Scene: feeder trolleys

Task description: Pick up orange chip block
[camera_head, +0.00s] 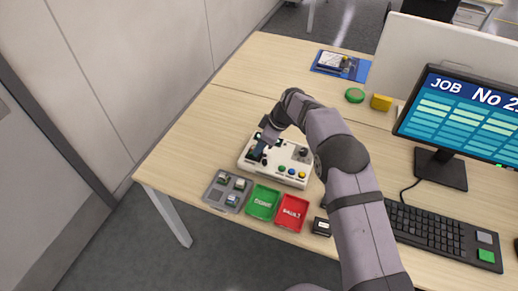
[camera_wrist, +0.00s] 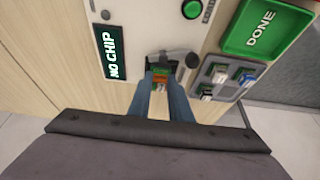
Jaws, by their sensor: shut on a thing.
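The orange chip block (camera_wrist: 160,79) shows as a small orange piece with a green part between my fingertips in the wrist view. My gripper (camera_wrist: 161,85) is shut on it at a dark socket (camera_wrist: 157,60) on the white test box; I cannot tell whether the block is seated or just above it. In the head view my gripper (camera_head: 258,153) reaches down to the left part of the white test box (camera_head: 285,178), and the block is hidden there. The box's display (camera_wrist: 112,55) reads "NO CHIP".
A grey compartment tray (camera_head: 214,196) holds several chip blocks. A green DONE tray (camera_head: 263,203) and a red tray (camera_head: 292,212) stand beside it at the table's front edge. A small black box (camera_head: 321,227), keyboard (camera_head: 435,232) and monitor (camera_head: 455,115) are to the right.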

